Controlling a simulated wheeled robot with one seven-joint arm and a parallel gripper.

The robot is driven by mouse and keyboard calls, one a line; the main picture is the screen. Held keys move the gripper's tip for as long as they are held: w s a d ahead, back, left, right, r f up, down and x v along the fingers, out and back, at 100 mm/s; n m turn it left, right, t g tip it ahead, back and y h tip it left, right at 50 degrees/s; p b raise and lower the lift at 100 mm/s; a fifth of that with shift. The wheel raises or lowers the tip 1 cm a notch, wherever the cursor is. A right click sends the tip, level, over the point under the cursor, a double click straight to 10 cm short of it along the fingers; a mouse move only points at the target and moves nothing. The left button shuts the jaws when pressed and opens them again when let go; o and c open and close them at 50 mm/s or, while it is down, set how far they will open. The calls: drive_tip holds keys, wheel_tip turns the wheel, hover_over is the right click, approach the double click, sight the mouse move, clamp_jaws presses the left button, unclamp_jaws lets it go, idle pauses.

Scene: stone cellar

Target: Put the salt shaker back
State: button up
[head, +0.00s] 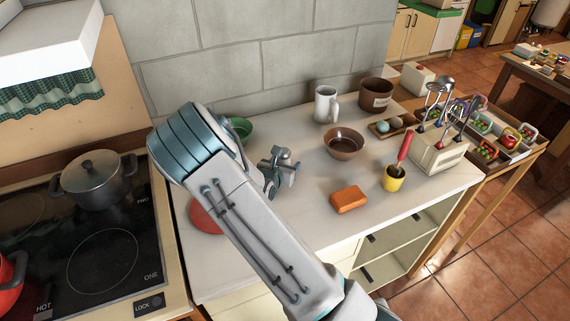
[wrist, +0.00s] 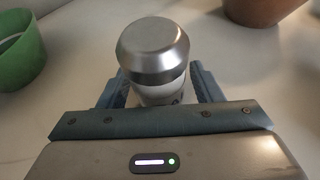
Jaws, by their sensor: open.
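The salt shaker (wrist: 153,52) has a round metal cap and a paler body. In the wrist view it stands upright between the fingers of my gripper (wrist: 160,88), one finger on each side. The fingers are open around it; I cannot tell if either touches it. In the head view my gripper (head: 281,172) is low over the white counter (head: 305,215), between the green bowl and the brown bowl. There the shaker is not clearly distinguishable from the gripper. The lower part of the shaker is hidden by the gripper in the wrist view.
A green bowl (head: 241,127) is behind my arm, and a red round thing (head: 204,216) is partly hidden by it. A brown bowl (head: 344,143), white mug (head: 326,104), orange block (head: 348,199) and yellow cup (head: 394,179) stand to the right. The stove (head: 110,255) is left.

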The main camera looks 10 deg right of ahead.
drive_tip(key=shift+r, duration=0.1)
drive_tip(key=shift+s+a+r, duration=0.1)
drive_tip(key=shift+a, duration=0.05)
drive_tip(key=b+v, duration=0.1)
drive_tip(key=v, duration=1)
drive_tip(key=shift+s+r, duration=0.1)
drive_tip(key=shift+s, duration=0.1)
drive_tip(key=s+d+r+m+g, duration=0.8)
drive_tip(key=s+d+m, duration=0.4)
drive_tip(key=m, duration=0.5)
drive_tip(key=s+a+r+m+y, duration=0.3)
drive_tip(key=s+r+m, duration=0.1)
drive_tip(key=s+m, duration=0.2)
drive_tip(key=s+a+r+m+y, duration=0.3)
drive_tip(key=s+r+m+y, duration=0.1)
drive_tip(key=s+m, duration=0.2)
drive_tip(key=shift+s+a, duration=0.15)
drive_tip(key=shift+a, duration=0.2)
